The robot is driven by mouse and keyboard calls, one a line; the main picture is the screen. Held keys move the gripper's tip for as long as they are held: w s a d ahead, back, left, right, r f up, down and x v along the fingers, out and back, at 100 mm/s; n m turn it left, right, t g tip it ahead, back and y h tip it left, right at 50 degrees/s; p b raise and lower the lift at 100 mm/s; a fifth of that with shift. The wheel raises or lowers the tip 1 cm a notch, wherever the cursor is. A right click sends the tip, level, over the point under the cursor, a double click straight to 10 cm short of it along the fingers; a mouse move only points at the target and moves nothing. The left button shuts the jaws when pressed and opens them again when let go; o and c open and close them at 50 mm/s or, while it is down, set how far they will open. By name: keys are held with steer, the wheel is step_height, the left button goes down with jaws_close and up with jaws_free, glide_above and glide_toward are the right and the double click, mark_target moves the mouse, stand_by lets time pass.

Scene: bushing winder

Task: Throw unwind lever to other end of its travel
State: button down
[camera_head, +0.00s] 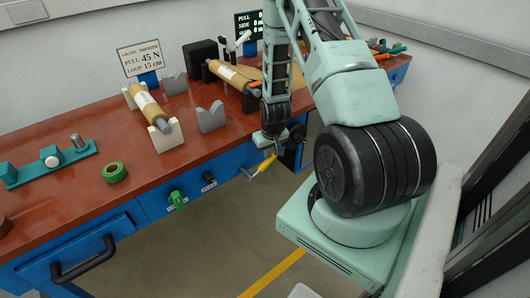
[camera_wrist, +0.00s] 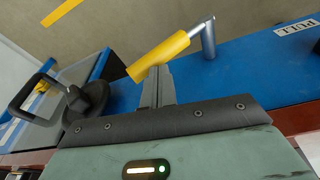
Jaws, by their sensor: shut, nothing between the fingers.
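A lever with a yellow grip (camera_head: 262,165) sticks out from the blue front of the bench, beside my gripper (camera_head: 268,148); I take it to be the unwind lever. In the wrist view its yellow grip (camera_wrist: 160,54) lies slanted across the tips of my gripper (camera_wrist: 157,78), joined to a grey metal post at its upper right. My fingers are shut with nothing between them. The tips appear at the grip's near side; I cannot tell whether they touch it. My wrist hides part of the lever's surroundings in the head view.
A black hub with a crank arm (camera_wrist: 85,103) stands left of my fingers in the wrist view. A green knob (camera_head: 177,199) and a black knob (camera_head: 208,181) sit on the blue front. A drawer handle (camera_head: 85,262) juts out at lower left. The floor before the bench is clear.

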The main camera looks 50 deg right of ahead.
mark_target(273, 154)
steer(key=shift+d+f+y+b, duration=0.3)
steer(key=shift+d+f, duration=0.05)
steer(key=shift+f, duration=0.1)
steer(key=shift+s+d+f+b, duration=0.25)
steer(key=shift+d+f+b, duration=0.6)
steer(key=shift+f, duration=0.1)
steer(key=shift+w+r+p, duration=0.15)
steer(key=shift+r+p, duration=0.25)
steer(key=shift+r, duration=0.05)
steer(key=r+p, duration=0.2)
steer(key=r, duration=0.1)
steer(key=shift+w+a, duration=0.2)
steer(key=shift+w, duration=0.1)
step_height(273, 154, up, 10)
steer(key=s+d+b, duration=0.1)
steer(key=s, duration=0.1)
steer(key=shift+s+d+f, duration=0.25)
steer(key=shift+s+d, duration=0.05)
